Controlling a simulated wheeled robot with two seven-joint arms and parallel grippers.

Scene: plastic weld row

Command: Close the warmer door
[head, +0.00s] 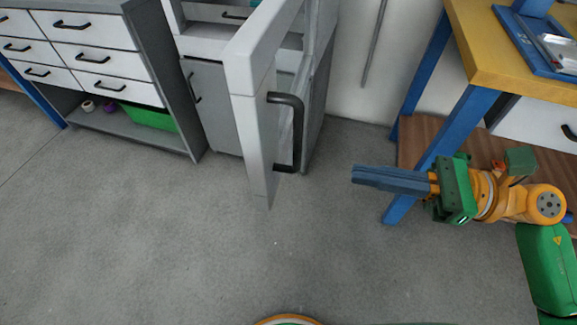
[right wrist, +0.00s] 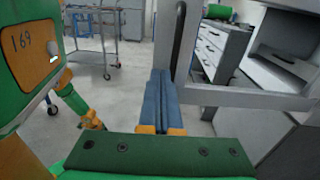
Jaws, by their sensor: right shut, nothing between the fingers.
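The warmer door (head: 257,130) stands swung open towards me in the head view, a light grey frame with a black bar handle (head: 298,130). The warmer cabinet (head: 206,90) is behind it. In the right wrist view the door frame (right wrist: 240,96) and part of its handle (right wrist: 177,40) show just beyond my fingers. My right gripper (head: 354,175) is shut and empty, its blue fingers pointing left, to the right of the door and apart from it in the head view. It also shows in the right wrist view (right wrist: 160,75).
A yellow-topped table (head: 515,50) with blue legs stands close by my right arm. A drawer unit (head: 90,50) with a green bin (head: 148,116) on its low shelf stands at the left. The floor in front is clear. The right wrist view shows a grey cart (right wrist: 103,25).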

